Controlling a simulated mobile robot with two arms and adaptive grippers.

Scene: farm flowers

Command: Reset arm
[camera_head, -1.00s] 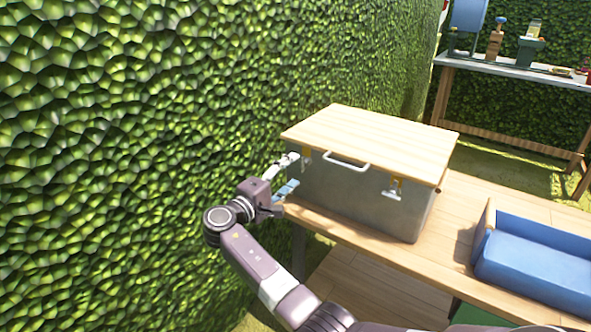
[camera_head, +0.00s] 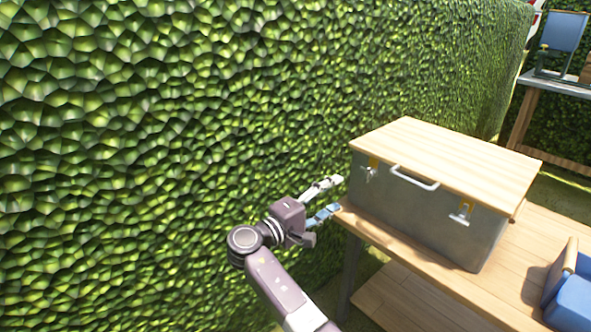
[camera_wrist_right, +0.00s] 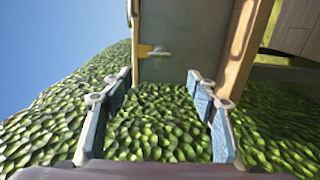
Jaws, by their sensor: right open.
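My right gripper (camera_head: 333,196) is open and empty in the head view, left of the metal box. It also shows in the right wrist view (camera_wrist_right: 155,85), with its two fingers apart and only hedge between them. The grey metal box (camera_head: 430,215) has a closed wooden lid (camera_head: 450,165), a front handle (camera_head: 414,179) and two latches. The left latch (camera_head: 370,173) is nearest to my right gripper, and a gap shows between them. The right latch (camera_head: 462,212) is farther off. My left gripper is out of view.
The box stands on a wooden table (camera_head: 520,250) with a lower shelf (camera_head: 385,300). A blue bin (camera_head: 575,300) is at the right edge. A tall green hedge (camera_head: 150,120) fills the left side, close to my right arm. Another table (camera_head: 560,88) stands at the back right.

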